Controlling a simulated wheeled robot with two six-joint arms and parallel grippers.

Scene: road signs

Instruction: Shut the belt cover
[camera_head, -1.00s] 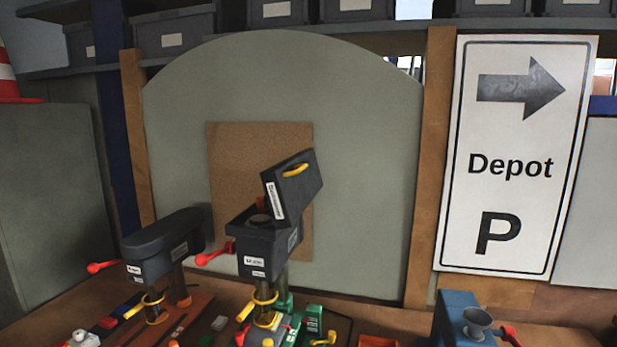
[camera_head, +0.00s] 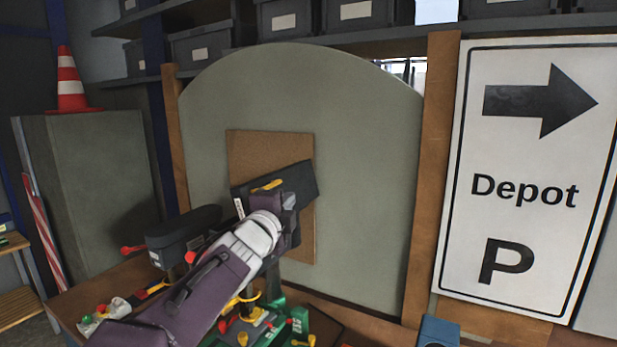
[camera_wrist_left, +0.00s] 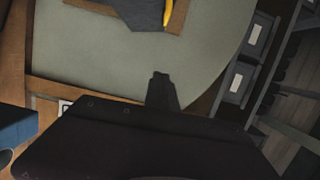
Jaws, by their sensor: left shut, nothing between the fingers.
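The belt cover (camera_head: 303,180) is a dark lid with a yellow handle (camera_head: 268,185). It stands raised and tilted above the middle machine's head, which is mostly hidden behind my left arm. In the left wrist view the cover (camera_wrist_left: 128,14) shows at the top edge, with its yellow handle at its right side. My left gripper (camera_head: 289,200) is in front of the cover, just below and right of the handle; I cannot tell whether it touches. In the left wrist view the gripper (camera_wrist_left: 161,75) is shut and empty. My right gripper is not in view.
A second dark machine head (camera_head: 182,235) with a red lever stands to the left. A blue machine (camera_head: 438,332) is at the lower right. Behind are a rounded grey-green panel (camera_head: 370,160) and a Depot sign (camera_head: 530,180). Coloured small parts crowd the bench front.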

